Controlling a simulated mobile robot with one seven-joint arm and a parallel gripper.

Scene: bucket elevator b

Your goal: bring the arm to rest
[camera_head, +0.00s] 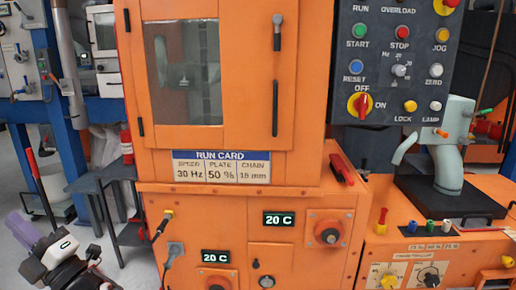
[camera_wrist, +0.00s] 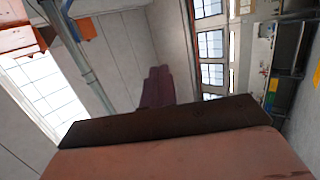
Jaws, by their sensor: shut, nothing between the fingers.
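My arm shows at the lower left of the head view, in front of the orange machine's left side. My gripper (camera_head: 20,226) is the purplish end of it, pointing up and left, away from the machine. In the wrist view my gripper (camera_wrist: 158,72) shows as two dark maroon fingers side by side, shut with nothing between them. They point into open room and touch nothing that I can see. Part of the arm is cut off by the lower edge of the head view.
The orange machine (camera_head: 215,170) with its windowed door fills the middle. A grey stand (camera_head: 103,180) and a red-handled tool (camera_head: 35,165) are behind my arm. Light floor lies around them.

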